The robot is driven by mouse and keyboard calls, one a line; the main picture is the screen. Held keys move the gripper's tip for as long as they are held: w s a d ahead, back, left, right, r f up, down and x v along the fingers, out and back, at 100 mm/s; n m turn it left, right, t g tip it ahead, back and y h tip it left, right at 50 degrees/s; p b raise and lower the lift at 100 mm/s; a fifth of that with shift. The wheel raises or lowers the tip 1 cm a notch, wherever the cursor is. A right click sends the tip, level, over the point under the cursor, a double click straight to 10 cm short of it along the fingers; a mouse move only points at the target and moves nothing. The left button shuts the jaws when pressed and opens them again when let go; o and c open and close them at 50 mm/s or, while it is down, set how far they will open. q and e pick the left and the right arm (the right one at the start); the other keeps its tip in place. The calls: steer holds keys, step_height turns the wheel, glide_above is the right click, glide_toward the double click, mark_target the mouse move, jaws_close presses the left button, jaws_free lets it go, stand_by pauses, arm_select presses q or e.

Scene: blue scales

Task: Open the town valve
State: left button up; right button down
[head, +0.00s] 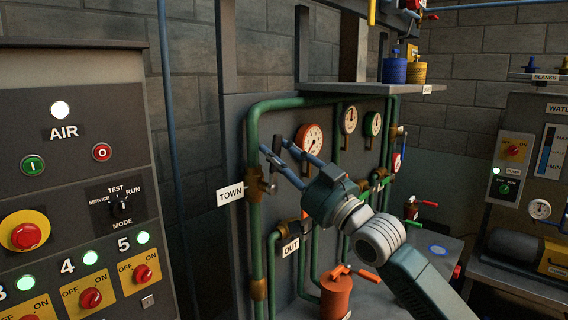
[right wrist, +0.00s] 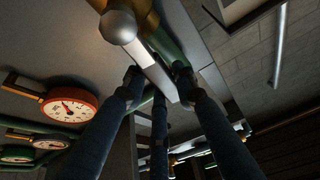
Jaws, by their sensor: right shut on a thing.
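The TOWN label (head: 230,194) is beside a brass valve (head: 254,184) on a green vertical pipe, left of the gauges. My right gripper (head: 274,152) reaches in from the lower right, with its fingers at the front of this valve. In the right wrist view the fingers of my right gripper (right wrist: 158,78) close around a pale grey lever (right wrist: 150,62). The lever runs from a rounded grey hub (right wrist: 118,27) in front of brass and green pipe. The fingers hide part of the lever. My left gripper is out of view.
A red-rimmed gauge (head: 309,139) is just right of the gripper. The OUT label (head: 290,247) and an orange canister (head: 336,294) are below. A shelf (head: 375,88) juts out above. The grey AIR panel (head: 75,170) stands on the left.

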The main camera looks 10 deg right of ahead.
steer(key=shift+s+a+r+n+g+y, duration=0.1)
steer(key=shift+s+a+n+g+y, duration=0.15)
steer(key=shift+n, duration=0.5)
steer(key=shift+s+a+n+g+y, duration=0.15)
steer(key=shift+a+n+g+y, duration=0.15)
steer(key=shift+n, duration=0.45)
steer(key=c, duration=1.3)
jaws_free()
steer(key=shift+c, duration=0.2)
steer(key=v, duration=1.2)
